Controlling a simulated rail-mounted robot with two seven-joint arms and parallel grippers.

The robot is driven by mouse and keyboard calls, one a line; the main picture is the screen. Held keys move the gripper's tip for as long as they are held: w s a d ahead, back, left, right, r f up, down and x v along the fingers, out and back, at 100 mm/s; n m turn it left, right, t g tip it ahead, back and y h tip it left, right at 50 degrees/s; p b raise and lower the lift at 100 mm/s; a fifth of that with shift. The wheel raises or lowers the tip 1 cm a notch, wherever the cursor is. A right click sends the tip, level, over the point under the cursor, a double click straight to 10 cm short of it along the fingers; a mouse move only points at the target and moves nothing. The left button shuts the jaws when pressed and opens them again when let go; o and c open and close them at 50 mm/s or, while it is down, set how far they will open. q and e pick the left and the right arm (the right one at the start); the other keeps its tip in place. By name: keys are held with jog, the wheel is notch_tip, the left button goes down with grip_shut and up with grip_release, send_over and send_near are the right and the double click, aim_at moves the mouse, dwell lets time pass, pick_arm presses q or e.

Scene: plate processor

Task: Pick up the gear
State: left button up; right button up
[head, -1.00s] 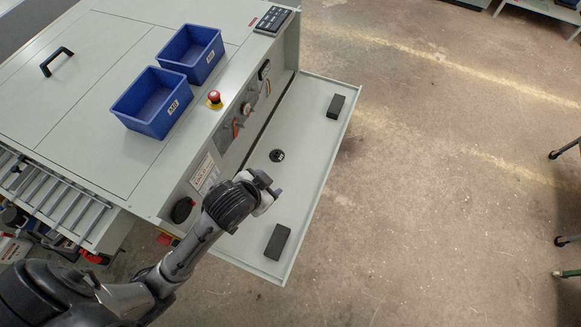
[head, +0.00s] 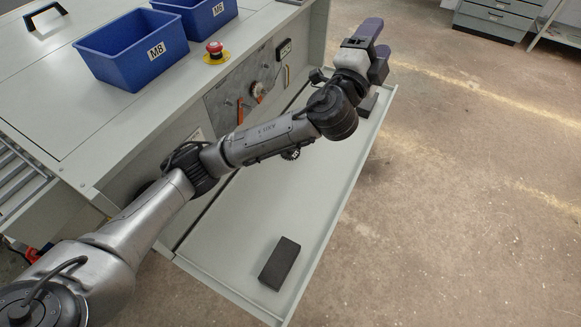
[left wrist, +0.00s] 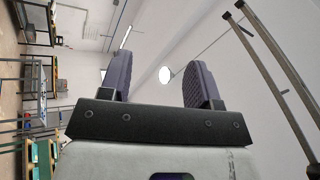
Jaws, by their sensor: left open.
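The gear (head: 291,154) is a small dark toothed part on the open grey fold-down panel (head: 235,222) of the machine. In the head view my left forearm covers part of it. My left gripper (head: 377,40) is raised over the far end of the panel, well beyond the gear, with its purple-grey fingers pointing up and away. In the left wrist view the two fingers (left wrist: 158,75) stand apart with nothing between them, and the gear does not show. My right gripper is not in view.
A black block (head: 279,263) lies at the panel's near end and another (head: 367,105) at its far end. Blue bins (head: 133,50) and a red emergency button (head: 214,48) are on the machine top. The floor to the right is clear.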

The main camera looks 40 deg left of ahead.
pick_arm(q)
jog(key=w+f+m+g+h+b, duration=0.35)
jog(key=f+m+h, duration=0.3)
jog(key=m, duration=0.55)
jog(key=w+f+m+g+h+b, duration=0.3)
jog(key=w+f+m+h, duration=0.2)
jog(key=m+h, duration=0.5)
jog(key=m+g+y+b, duration=0.2)
jog(key=m+g+y, duration=0.7)
jog(key=g+y, duration=0.65)
send_near(294, 154)
jog(key=a+h, duration=0.1)
jog(key=a, duration=0.1)
jog(key=shift+w+a+f+g, duration=0.3)
jog(key=shift+w+f+g, duration=0.1)
jog(key=shift+f, duration=0.25)
jog(key=shift+f+b, duration=1.4)
jog(key=shift+f, duration=1.7)
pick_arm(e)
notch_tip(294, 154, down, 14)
pick_arm(q)
jog(key=shift+c, duration=0.4)
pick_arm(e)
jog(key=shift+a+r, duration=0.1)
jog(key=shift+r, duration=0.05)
